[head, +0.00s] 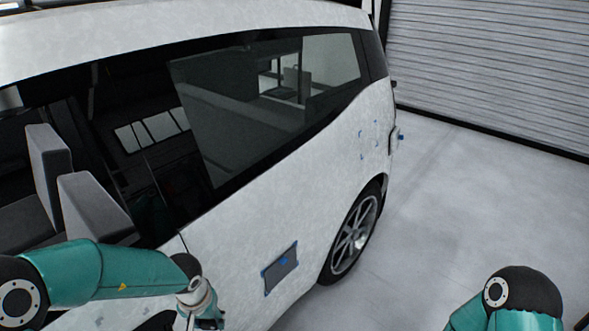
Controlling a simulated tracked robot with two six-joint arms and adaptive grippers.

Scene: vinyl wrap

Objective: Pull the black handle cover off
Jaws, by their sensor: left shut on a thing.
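My left arm reaches in from the left in front of the white car's side (235,220). My left gripper (203,318) is at the bottom edge, close to the car's lower side, and only its upper part shows. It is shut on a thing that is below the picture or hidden. I cannot make out the black handle cover for sure. A dark rectangular patch (286,272) with blue tape at its edges is on the car's side, to the right of this gripper and apart from it. My right gripper is out of view; only its arm shows at the bottom right.
The car's rear wheel (352,238) is right of the patch. Small blue tape marks (376,126) and a small part with blue on it (398,136) are near the rear corner. Grey floor (470,200) lies clear to the right, before a shutter door (490,60).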

